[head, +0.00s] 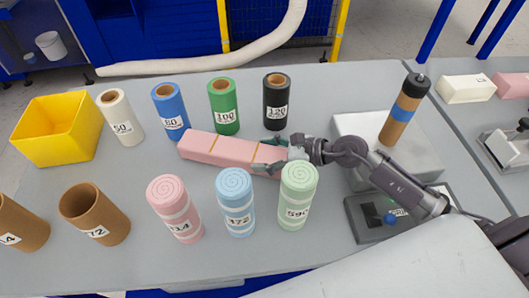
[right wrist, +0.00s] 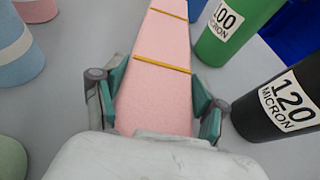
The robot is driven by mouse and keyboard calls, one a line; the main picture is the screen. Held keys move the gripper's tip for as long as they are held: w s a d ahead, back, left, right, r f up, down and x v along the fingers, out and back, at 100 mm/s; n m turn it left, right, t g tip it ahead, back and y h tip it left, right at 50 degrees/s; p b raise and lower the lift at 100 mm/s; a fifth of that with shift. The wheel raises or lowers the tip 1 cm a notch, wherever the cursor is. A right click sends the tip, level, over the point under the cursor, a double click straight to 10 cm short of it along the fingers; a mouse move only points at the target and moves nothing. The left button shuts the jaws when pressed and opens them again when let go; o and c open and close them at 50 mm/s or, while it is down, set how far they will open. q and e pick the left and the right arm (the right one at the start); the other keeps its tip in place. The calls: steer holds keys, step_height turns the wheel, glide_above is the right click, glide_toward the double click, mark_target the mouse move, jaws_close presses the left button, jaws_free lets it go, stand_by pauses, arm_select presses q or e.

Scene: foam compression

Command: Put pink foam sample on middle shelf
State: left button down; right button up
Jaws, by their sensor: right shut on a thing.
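The pink foam sample (head: 222,149) is a long pink block with thin yellow bands, lying level among the rolls on the grey table. My right gripper (head: 277,153) is at its right end, with a finger on each side, shut on it. In the right wrist view the foam (right wrist: 158,90) runs away from between the green finger pads of the gripper (right wrist: 158,105). I cannot tell whether the foam rests on the table or is slightly raised. No shelf is recognisable in these views. My left gripper is not in view.
Blue (head: 170,112), green (head: 223,107) and black (head: 276,102) rolls stand just behind the foam. Pink (head: 175,209), light blue (head: 236,203) and light green (head: 298,197) rolls stand in front. A yellow bin (head: 56,130) is at left; a grey device (head: 375,215) is at right.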

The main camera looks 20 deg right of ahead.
steer(key=shift+f, duration=0.2)
steer(key=o, duration=1)
steer(key=shift+r, duration=0.1)
steer(key=shift+o, duration=0.2)
